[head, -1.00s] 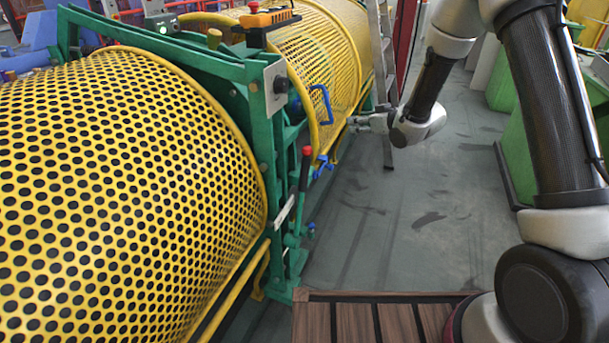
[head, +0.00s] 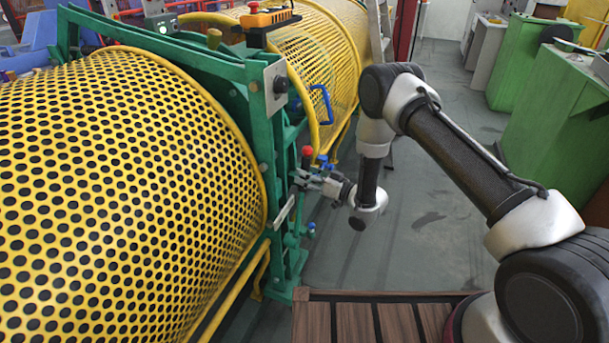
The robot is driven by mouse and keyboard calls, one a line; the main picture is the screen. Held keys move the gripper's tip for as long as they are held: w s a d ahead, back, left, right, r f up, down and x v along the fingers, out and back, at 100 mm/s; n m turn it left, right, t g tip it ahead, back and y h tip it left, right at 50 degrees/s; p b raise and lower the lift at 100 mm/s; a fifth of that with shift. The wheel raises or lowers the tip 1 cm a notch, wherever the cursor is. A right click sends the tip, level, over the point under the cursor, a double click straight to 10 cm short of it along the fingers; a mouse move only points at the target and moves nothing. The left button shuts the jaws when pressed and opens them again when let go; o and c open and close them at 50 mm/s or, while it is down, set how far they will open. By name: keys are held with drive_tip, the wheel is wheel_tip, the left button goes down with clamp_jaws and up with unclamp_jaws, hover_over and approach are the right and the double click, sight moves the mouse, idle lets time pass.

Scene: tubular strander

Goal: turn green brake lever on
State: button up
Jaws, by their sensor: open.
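The brake lever shows as an upright handle with a red knob (head: 307,151) on the front of the green frame (head: 268,150). Its shaft is dark just below the knob and green further down. My gripper (head: 303,180) is open and level with the shaft, just below the red knob, reaching in from the right. Its fingers cover part of the shaft. I cannot tell whether they touch it or straddle it.
A yellow perforated guard (head: 120,190) fills the left. A blue handle (head: 322,104) sits on the yellow mesh guard (head: 315,55) behind. Green cabinets (head: 555,120) stand at the right. The grey floor between is clear.

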drive_tip(key=shift+w+a, duration=0.35)
drive_tip(key=shift+a, duration=0.2)
clamp_jaws()
drive_tip(key=shift+a, duration=0.1)
